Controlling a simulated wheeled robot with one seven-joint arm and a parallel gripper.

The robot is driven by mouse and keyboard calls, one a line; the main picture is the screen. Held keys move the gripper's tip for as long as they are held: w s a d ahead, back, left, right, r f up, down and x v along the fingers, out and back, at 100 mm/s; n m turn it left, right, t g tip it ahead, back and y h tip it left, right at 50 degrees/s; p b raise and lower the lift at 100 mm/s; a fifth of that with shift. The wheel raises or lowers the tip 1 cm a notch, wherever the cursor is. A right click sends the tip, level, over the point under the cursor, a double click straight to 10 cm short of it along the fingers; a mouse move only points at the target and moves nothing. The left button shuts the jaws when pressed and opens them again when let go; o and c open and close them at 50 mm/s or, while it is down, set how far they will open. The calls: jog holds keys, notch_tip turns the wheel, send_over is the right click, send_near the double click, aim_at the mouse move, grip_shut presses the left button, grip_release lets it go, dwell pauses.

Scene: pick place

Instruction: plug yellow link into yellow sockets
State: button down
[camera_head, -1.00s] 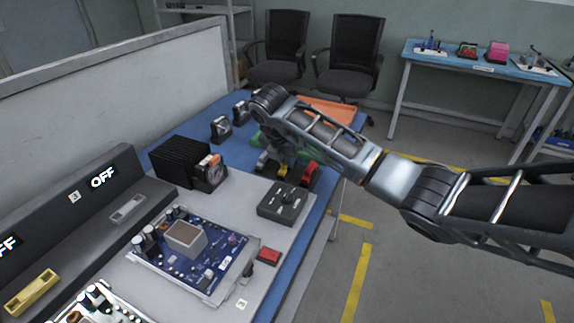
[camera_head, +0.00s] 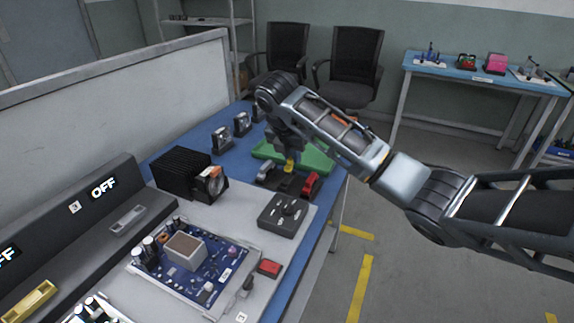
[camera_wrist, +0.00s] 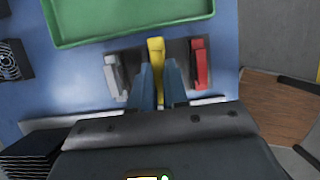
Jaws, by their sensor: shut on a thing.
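The yellow link (camera_wrist: 156,50) is between the two blue fingers of my gripper (camera_wrist: 160,85) in the wrist view, which are shut on it. In the head view the yellow link (camera_head: 289,166) shows below my gripper (camera_head: 288,152), seemingly raised above the dark holder. A grey link (camera_head: 264,171) and a red link (camera_head: 310,184) sit on either side of it. A yellow socket plate (camera_head: 29,300) lies on the dark sloped panel at the lower left, far from my gripper. Its holes are too small to make out.
A green tray (camera_head: 310,158) lies just behind the links. A black finned block (camera_head: 180,172), a dark switch box (camera_head: 283,210) and a blue circuit board (camera_head: 192,256) stand between the links and the panel (camera_head: 75,225). A grey partition runs along the left.

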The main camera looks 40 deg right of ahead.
jog(key=s+d+r+p, duration=0.3)
jog(key=s+d+r, duration=0.4)
jog(key=r, duration=0.2)
jog(key=shift+d+r, duration=0.25)
jog(key=shift+d, duration=0.05)
dwell(0.6)
